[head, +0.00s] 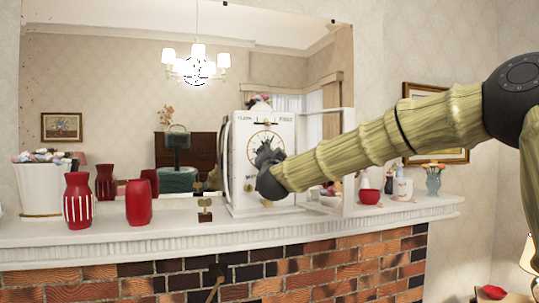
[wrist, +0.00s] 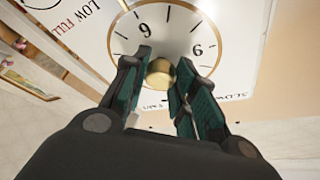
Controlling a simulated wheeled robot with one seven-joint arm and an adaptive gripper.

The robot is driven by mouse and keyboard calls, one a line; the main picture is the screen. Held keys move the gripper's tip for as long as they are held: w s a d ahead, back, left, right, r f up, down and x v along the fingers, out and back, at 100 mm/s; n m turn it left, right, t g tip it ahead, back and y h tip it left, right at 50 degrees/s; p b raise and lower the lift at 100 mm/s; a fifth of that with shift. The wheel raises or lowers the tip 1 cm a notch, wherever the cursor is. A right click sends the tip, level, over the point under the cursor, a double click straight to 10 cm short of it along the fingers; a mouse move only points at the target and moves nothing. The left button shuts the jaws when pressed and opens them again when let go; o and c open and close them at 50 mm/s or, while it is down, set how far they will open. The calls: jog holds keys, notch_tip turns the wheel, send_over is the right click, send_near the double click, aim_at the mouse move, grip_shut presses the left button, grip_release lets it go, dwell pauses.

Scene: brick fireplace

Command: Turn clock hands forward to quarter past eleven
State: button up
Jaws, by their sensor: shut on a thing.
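The clock (head: 240,185) is a white box standing on the mantel, with a round white dial (head: 266,139) ringed in brass. In the wrist view the dial (wrist: 152,25) shows large black numerals, and a round brass knob (wrist: 160,73) sits between my fingers. My gripper (head: 266,160) is in front of the dial in the head view and hides much of it. In the wrist view my gripper (wrist: 165,82) has its dark green fingers on either side of the knob, shut on it. I cannot read where the hands point.
A striped red vase (head: 78,201), a plain red vase (head: 139,203) and a small brass-coloured object (head: 205,210) stand left of the clock. A red bowl (head: 369,196) stands to its right. A large mirror (head: 110,80) is behind; the brick front (head: 330,270) drops below the mantel (head: 190,236).

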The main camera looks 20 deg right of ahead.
jog(key=o, duration=1)
jog(key=shift+d, duration=0.1)
jog(key=v, duration=1.2)
